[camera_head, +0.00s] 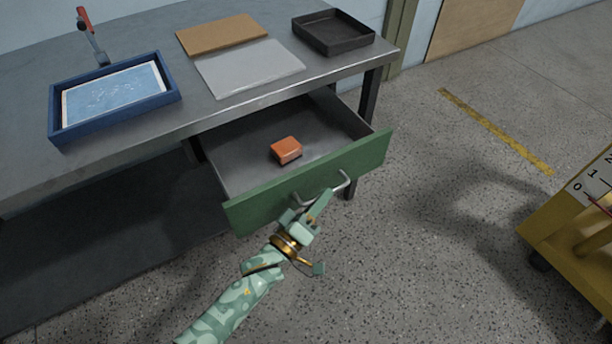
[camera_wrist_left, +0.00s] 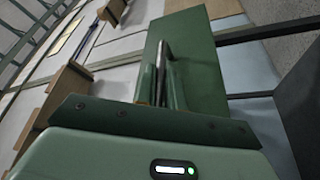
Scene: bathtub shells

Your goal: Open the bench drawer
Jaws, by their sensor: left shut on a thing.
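The bench drawer (camera_head: 300,182) has a green front and stands pulled out from under the grey bench top (camera_head: 187,112). An orange block (camera_head: 286,150) lies inside it. The drawer's metal bar handle (camera_head: 340,183) is on the front face. My left gripper (camera_head: 318,205) is at the handle, shut on it, with its arm coming from below. In the left wrist view the green drawer front (camera_wrist_left: 200,60) and the handle (camera_wrist_left: 161,70) show between the gripper's fingers. My right gripper is in neither view.
On the bench are a blue tray (camera_head: 172,90), a brown board (camera_head: 221,34), a grey sheet (camera_head: 248,67) and a dark tray (camera_head: 333,47). A yellow cart (camera_head: 560,222) stands at the right. The speckled floor between is clear.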

